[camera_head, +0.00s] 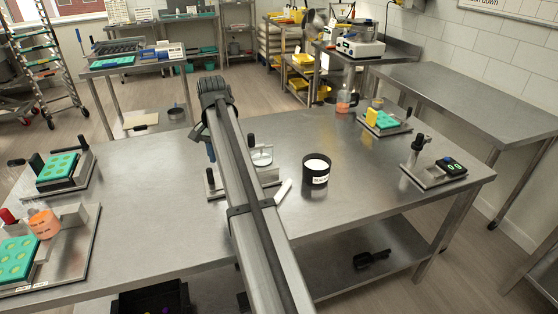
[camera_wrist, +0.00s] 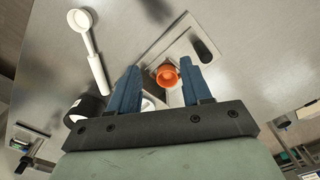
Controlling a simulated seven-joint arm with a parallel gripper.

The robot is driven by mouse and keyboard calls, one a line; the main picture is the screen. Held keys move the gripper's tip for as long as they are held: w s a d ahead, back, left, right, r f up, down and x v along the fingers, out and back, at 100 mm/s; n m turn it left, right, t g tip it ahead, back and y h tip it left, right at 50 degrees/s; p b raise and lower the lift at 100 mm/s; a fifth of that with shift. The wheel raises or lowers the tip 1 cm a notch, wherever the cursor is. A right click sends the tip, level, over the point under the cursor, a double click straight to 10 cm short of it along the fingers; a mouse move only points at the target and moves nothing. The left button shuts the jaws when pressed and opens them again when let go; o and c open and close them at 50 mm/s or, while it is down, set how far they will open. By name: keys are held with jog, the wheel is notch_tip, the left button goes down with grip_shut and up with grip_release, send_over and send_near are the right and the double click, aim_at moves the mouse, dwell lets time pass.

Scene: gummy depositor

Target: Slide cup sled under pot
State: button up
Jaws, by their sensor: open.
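My gripper (camera_wrist: 160,64) is open, its two blue fingers apart. In the head view one blue finger (camera_head: 211,151) shows beside my arm. A metal plate with an upright black handle (camera_wrist: 204,50) lies beyond the fingers in the wrist view; I cannot tell whether it is the sled. A round orange cup or pot (camera_wrist: 167,76) shows between the fingers, apparently above the plate; contact cannot be told. A pale round piece (camera_wrist: 150,103) is partly hidden by the gripper. In the head view this station's plate (camera_head: 216,187) is largely hidden behind my arm.
A black labelled tub (camera_head: 316,169) stands right of the station; it also shows in the wrist view (camera_wrist: 85,106). A white scoop (camera_wrist: 91,45) lies nearby. Stations with green moulds (camera_head: 57,169) stand left and right.

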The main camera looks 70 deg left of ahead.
jog(key=w+d+f+m, duration=0.1)
jog(key=w+d, duration=0.1)
jog(key=w, duration=0.6)
jog(key=w+d+m, duration=0.1)
jog(key=w+d, duration=0.2)
jog(key=w, duration=0.4)
jog(key=shift+w+d+f, duration=0.25)
jog(key=shift+w+f, duration=0.1)
jog(key=shift+w, duration=0.05)
jog(key=n+t+y, duration=0.2)
jog(key=n+y, duration=0.2)
send_near(209, 170)
jog(key=x, duration=1.2)
jog(key=shift+a+f, duration=0.3)
grip_shut()
